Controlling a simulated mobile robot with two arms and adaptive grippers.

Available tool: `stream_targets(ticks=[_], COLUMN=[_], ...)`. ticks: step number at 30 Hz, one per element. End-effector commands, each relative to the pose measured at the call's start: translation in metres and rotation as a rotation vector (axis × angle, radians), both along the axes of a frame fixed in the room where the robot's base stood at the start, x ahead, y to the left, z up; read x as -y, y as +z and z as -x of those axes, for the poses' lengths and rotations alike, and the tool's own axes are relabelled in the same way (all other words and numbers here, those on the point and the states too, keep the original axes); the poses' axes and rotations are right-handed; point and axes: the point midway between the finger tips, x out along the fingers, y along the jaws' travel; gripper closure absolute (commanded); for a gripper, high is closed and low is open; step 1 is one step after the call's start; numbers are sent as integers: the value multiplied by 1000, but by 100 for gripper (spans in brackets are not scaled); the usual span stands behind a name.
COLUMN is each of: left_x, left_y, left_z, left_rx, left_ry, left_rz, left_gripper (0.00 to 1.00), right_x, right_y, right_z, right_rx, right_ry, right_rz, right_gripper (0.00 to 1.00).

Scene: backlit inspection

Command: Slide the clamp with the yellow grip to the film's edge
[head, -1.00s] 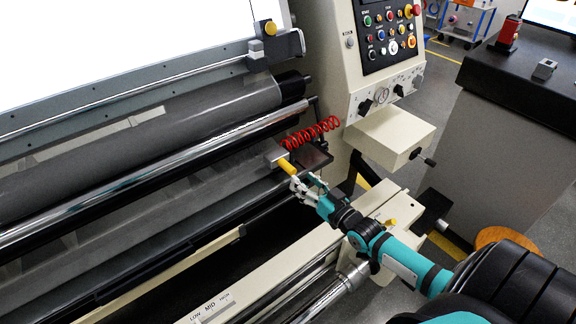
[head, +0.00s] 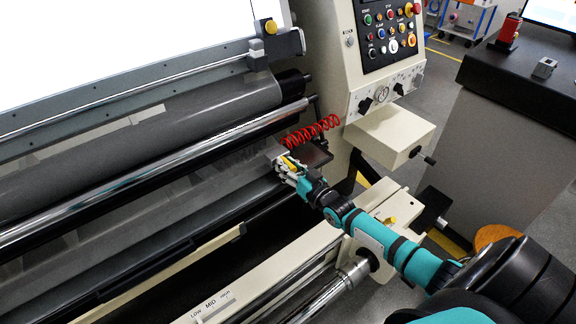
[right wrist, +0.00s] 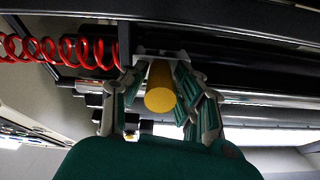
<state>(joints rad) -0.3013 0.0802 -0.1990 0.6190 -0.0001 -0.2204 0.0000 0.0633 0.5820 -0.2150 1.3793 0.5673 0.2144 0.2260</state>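The clamp's yellow grip (head: 291,164) is a short cylinder at the right end of the lower bar, partly hidden by my right gripper in the head view. In the right wrist view the yellow grip (right wrist: 160,90) points toward the camera, between the two fingers. My right gripper (head: 285,166) has a finger on each side of the grip. It is open, with a narrow gap seeming to show beside the grip in the wrist view (right wrist: 162,72). The grey translucent film (head: 140,190) spans the rollers to the left. My left gripper is not in view.
A coiled red hose (head: 312,131) hangs just behind the clamp, beside a dark plate (head: 316,152). A chrome roller (head: 150,172) crosses behind. A cream beam (head: 290,262) with a printed scale runs in front. A control panel (head: 390,35) stands at the upper right.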

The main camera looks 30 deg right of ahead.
Motion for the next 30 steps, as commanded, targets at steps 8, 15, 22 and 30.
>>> stream_targets(ticks=[8, 15, 22, 30], left_x=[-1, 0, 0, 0], left_y=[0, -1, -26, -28], left_z=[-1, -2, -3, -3], left_rx=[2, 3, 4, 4], left_ry=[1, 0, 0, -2], left_rz=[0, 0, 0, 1], left_gripper=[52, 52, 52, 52], right_x=[0, 1, 38, 51], right_y=[0, 0, -4, 1], right_z=[0, 0, -3, -4], right_rx=[0, 1, 3, 2], right_ry=[0, 0, -2, 0], right_rz=[0, 0, 7, -1], right_gripper=[100, 100, 100, 100])
